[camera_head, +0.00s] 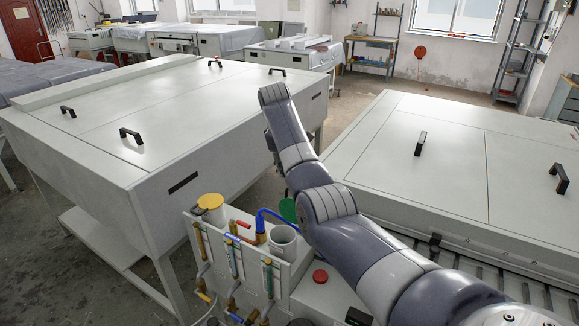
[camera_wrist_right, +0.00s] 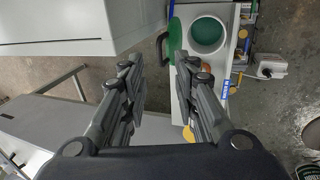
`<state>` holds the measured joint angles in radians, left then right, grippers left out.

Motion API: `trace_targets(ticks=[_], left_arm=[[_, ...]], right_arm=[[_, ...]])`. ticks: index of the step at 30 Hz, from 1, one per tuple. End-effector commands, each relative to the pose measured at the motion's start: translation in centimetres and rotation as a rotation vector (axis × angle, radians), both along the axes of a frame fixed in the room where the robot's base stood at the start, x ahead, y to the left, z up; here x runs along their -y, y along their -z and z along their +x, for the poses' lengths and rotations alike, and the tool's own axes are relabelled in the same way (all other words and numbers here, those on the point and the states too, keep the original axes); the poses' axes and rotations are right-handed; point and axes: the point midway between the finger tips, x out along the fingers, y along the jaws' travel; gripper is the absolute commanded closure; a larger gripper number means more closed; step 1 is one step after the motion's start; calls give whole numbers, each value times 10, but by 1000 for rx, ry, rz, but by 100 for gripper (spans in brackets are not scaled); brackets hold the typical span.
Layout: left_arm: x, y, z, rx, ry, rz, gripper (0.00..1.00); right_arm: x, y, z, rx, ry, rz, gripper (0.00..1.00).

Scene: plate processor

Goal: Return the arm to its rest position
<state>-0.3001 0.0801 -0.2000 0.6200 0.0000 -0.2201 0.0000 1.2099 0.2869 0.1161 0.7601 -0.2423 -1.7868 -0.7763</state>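My right arm (camera_head: 365,255) reaches in from the lower right of the head view, out over the gap between two large white machines. Its gripper is mostly hidden behind the wrist there. In the right wrist view my right gripper (camera_wrist_right: 162,68) has its two fingers spread apart, with nothing between them. A white round container with a green inside (camera_wrist_right: 208,35) and a green disc (camera_wrist_right: 175,38) lie below and beyond the fingertips. My left arm and gripper are not in view.
A white machine with black handles (camera_head: 165,110) stands left of my arm, another (camera_head: 450,150) right. Between them, near my forearm, are a panel with pipes and valves (camera_head: 235,255), an open white container (camera_head: 283,243), a yellow lid (camera_head: 210,202) and a red button (camera_head: 320,276).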

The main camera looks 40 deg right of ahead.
Motion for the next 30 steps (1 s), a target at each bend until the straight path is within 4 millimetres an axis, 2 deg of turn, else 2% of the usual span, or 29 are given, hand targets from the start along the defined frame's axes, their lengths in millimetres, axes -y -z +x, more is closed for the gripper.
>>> trace_targets(ticks=[15, 18, 20, 23, 30], left_arm=[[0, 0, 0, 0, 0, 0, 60], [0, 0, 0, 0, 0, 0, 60], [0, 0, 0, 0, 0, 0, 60], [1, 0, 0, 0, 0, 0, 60], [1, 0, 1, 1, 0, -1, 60]], right_arm=[[0, -1, 0, 0, 0, 0, 72], [-1, 5, -1, 2, 2, -5, 72], [-3, 15, -3, 2, 6, -12, 72], [-8, 41, -9, 13, 19, -33, 72], [-37, 121, -44, 63, 44, -76, 72]])
